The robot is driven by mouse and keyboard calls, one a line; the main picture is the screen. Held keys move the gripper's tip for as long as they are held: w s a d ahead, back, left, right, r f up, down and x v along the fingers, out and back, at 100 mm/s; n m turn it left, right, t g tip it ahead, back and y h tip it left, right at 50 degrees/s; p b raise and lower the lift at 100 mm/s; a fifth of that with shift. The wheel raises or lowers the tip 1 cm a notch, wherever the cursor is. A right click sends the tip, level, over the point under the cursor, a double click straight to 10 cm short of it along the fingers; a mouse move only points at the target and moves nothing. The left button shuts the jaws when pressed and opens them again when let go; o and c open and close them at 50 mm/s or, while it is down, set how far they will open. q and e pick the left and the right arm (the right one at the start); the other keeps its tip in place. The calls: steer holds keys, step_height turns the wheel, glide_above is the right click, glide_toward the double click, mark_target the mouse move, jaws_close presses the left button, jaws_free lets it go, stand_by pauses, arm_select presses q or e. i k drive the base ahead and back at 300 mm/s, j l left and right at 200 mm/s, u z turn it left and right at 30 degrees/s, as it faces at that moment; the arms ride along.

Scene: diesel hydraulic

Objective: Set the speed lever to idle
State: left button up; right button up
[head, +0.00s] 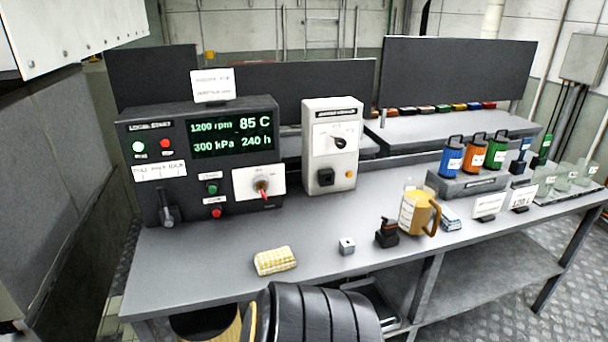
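The dark control panel (222,168) stands at the left of the bench. Its screen (231,134) reads 1200 rpm, 85 C, 300 kPa and 240 h. A grey lever (168,212) sits at the panel's lower left, its knob low, below a white label (160,170) too small to read surely. It looks like the speed lever. A rotary switch with a red pointer (263,188) sits on a white plate at the panel's right; the pointer tilts downward. Neither of my grippers is in view.
A white box with a black dial (340,142) stands beside the panel. On the bench are a yellow checked cloth (275,261), a small cube (347,246), a yellow jug (422,213) and coloured canisters (474,155).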

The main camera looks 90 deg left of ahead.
mark_target(161, 192)
steer(key=u, duration=3.7)
